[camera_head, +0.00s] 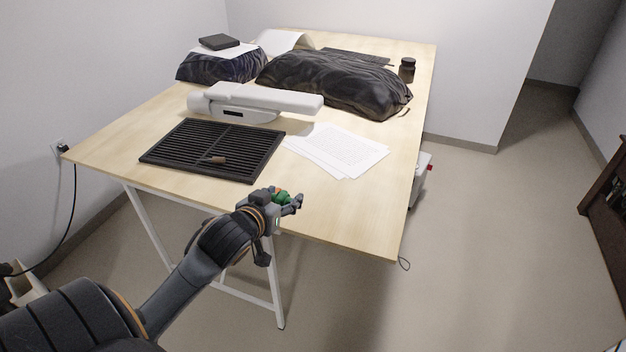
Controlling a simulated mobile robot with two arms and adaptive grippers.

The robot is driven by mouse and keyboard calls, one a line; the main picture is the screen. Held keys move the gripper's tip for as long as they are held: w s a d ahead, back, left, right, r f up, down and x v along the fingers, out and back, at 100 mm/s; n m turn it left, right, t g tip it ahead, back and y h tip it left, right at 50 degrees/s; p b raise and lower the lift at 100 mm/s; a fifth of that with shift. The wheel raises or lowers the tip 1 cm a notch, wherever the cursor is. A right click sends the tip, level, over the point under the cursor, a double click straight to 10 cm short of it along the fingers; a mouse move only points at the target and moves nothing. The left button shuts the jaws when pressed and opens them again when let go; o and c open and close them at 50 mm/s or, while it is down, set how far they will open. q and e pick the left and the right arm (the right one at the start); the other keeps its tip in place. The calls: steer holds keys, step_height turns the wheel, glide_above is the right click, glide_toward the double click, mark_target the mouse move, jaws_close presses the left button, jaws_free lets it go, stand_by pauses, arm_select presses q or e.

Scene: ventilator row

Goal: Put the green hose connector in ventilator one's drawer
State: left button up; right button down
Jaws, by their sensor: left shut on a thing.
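My left gripper (285,202) is near the front edge of the wooden table, over or just off that edge. My right gripper is not in view. I see no ventilator or drawer that I can make out clearly. A white unit with a red part (422,176) shows partly behind the table's right edge; I cannot tell what it is.
The table (340,210) bears a black slatted grille (180,150) with a small brown piece on it, a white device (300,101), papers (345,150), black bags (340,85) and a dark jar (407,70). Open floor (490,250) lies right of the table. A dark cabinet (607,215) stands far right.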

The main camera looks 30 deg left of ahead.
arm_select(q)
steer(key=shift+s+r, duration=0.15)
steer(key=shift+s, duration=0.15)
steer(key=s+d+r+m+h, duration=0.1)
steer(key=d+h, duration=0.1)
steer(key=d, duration=0.8)
steer(key=s+d+r+m+h, duration=0.1)
steer(key=d+r+m, duration=0.1)
steer(key=d, duration=0.7)
steer(key=a+f+n+y, duration=0.1)
steer(key=a, duration=0.5)
steer(key=w+a+f+n+y, duration=0.1)
steer(key=a, duration=0.5)
steer(key=w+a+f+n+y, duration=0.1)
steer(key=a, duration=0.6)
